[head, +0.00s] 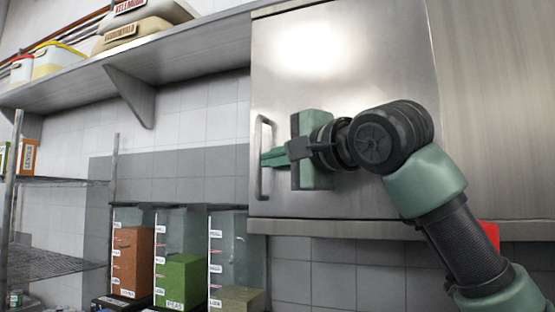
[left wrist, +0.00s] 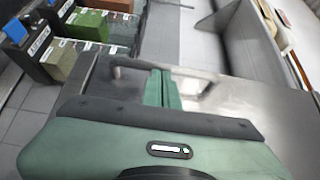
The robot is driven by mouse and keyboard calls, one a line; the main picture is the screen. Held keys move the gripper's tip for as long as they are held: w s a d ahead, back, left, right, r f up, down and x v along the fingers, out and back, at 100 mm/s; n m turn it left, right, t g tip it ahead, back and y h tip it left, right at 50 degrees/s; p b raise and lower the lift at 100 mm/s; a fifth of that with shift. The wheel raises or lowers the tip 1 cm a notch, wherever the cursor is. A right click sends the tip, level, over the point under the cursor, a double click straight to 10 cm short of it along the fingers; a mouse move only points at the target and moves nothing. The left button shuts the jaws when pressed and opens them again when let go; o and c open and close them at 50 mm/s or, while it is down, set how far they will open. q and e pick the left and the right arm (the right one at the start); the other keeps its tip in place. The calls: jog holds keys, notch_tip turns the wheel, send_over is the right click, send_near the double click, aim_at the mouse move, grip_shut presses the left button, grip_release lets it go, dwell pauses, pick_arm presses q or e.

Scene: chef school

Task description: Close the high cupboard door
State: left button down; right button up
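The high cupboard door (head: 345,60) is a shiny steel panel in the head view, with a vertical bar handle (head: 259,180) near its left edge. The door looks flat against the cupboard, with no clear gap visible. My left gripper (head: 266,157) is in front of the door with its green fingertips at the handle. In the left wrist view the fingers (left wrist: 163,88) are close together and cover the middle of the handle (left wrist: 130,64). I cannot tell whether they touch the handle. My right gripper is not in view.
A steel wall shelf (head: 190,52) with containers runs left of the cupboard. Below it stand clear dispensers (head: 180,255) with coloured contents. A wire rack (head: 45,262) stands at the far left. A small red object (head: 488,235) shows behind my arm.

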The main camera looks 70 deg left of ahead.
pick_arm(q)
jog(key=b+v, duration=0.2)
jog(key=v, duration=0.5)
jog(key=shift+d, duration=0.4)
jog(key=shift+w, duration=0.1)
